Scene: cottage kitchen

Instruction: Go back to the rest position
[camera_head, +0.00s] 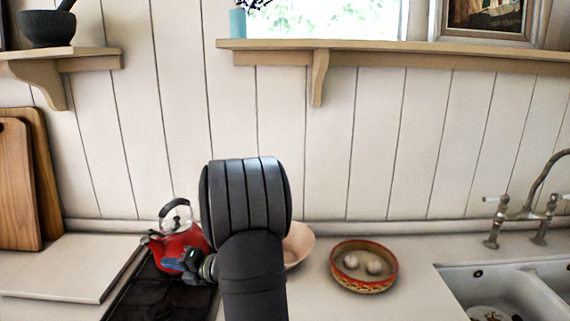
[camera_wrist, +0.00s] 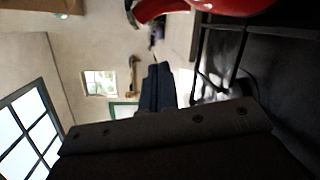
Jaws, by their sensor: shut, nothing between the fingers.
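My gripper (camera_head: 173,264) is small and partly seen in the head view, at the left of my dark arm. It is shut and empty. It overlaps the lower part of a red kettle (camera_head: 188,240), which has a dark arched handle and stands on the black hob (camera_head: 150,292). I cannot tell whether the gripper touches the kettle. In the wrist view the picture is turned sideways. Dark parts of my gripper (camera_wrist: 160,90) fill the middle and bottom, and the red kettle (camera_wrist: 215,6) shows at the top right edge.
A pale pink bowl (camera_head: 299,243) is partly hidden behind my arm. A patterned bowl (camera_head: 363,284) with round pale items stands to its right. A sink (camera_head: 500,290) with a tap is at the far right. A pale board (camera_head: 65,268) lies left of the hob. Shelves are above.

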